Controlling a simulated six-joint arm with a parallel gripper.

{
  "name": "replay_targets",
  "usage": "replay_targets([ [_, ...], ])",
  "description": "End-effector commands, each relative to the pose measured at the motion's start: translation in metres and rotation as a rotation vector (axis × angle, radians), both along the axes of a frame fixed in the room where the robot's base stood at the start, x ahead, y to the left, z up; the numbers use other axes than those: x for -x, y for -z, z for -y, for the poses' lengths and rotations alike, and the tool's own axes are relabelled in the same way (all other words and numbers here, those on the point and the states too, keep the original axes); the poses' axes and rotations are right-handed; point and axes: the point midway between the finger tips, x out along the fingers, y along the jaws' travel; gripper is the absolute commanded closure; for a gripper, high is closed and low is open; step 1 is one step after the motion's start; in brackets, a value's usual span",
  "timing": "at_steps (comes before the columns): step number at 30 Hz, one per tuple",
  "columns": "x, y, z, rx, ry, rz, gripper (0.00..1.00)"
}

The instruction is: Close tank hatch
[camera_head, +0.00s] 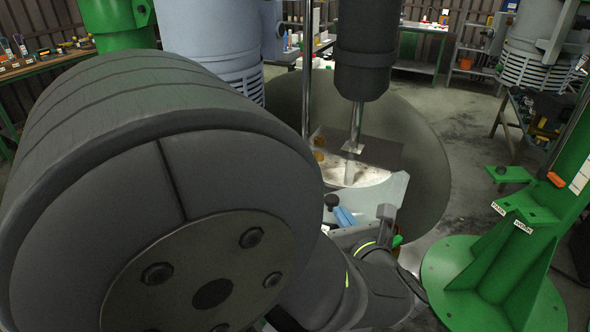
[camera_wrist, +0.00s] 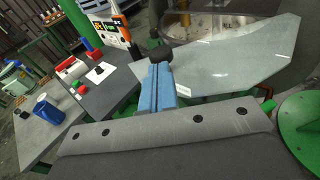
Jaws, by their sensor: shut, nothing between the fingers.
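The tank (camera_head: 425,150) is a big dark grey round vessel at the centre of the head view. Its opening shows pale, speckled contents (camera_head: 352,174), which also show at the top of the wrist view (camera_wrist: 215,24). The hatch, a pale grey angular plate (camera_head: 392,188), stands open on the near side of the opening. It fills the upper right of the wrist view (camera_wrist: 235,62). My gripper (camera_head: 345,217) has its blue fingers together, with nothing between them. In the wrist view the fingertips (camera_wrist: 160,72) are right by a dark round knob (camera_wrist: 159,54); I cannot tell whether they touch.
A dark mixer shaft housing (camera_head: 366,55) hangs over the tank. A green post with a wide foot (camera_head: 490,285) stands to the right. In the wrist view, a bench with a blue mug (camera_wrist: 46,105) and a panel with red buttons (camera_wrist: 74,86) are at left.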

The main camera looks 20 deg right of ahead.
Motion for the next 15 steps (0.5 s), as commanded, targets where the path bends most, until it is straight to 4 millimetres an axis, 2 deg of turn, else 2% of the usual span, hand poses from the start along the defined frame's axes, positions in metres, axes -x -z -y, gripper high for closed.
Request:
replay_targets([
  [6, -0.014, 0.002, 0.001, 0.001, -0.001, 0.001, 1.00],
  [15, -0.018, 0.002, 0.001, 0.001, 0.000, 0.001, 1.00],
])
